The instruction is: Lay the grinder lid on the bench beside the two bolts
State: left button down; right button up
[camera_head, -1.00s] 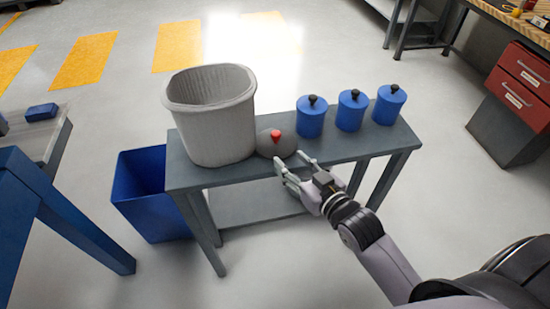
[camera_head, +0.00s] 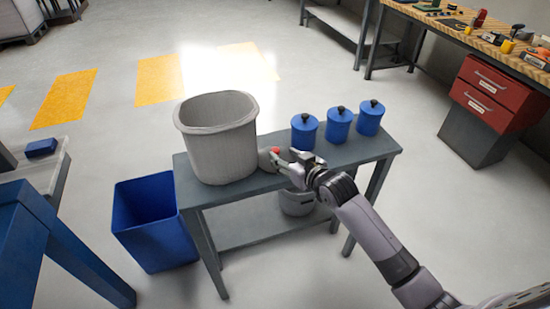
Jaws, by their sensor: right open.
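A grey dome (camera_head: 264,159) with a red knob (camera_head: 275,150) sits on the narrow grey bench (camera_head: 235,191), just right of a large grey bucket (camera_head: 216,150). It looks like the grinder lid. My right gripper (camera_head: 284,164) is open at the dome's right side, its fingers close to the knob and hiding part of the dome. I cannot tell whether they touch it. I cannot make out the two bolts. My left gripper is out of view.
Blue lidded canisters (camera_head: 338,126) stand at the bench's right end. A grey pail (camera_head: 298,202) is on its lower shelf. A blue bin (camera_head: 155,221) stands left. A wooden workbench (camera_head: 483,40) with tools and a red drawer cabinet (camera_head: 484,93) are at right.

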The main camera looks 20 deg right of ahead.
aim_at(276, 151)
jog(key=shift+p+x, duration=0.45)
jog(key=shift+x, duration=3.05)
jog(key=shift+d, duration=0.1)
jog(key=shift+s, duration=0.1)
jog(key=shift+c, duration=0.3)
grip_shut()
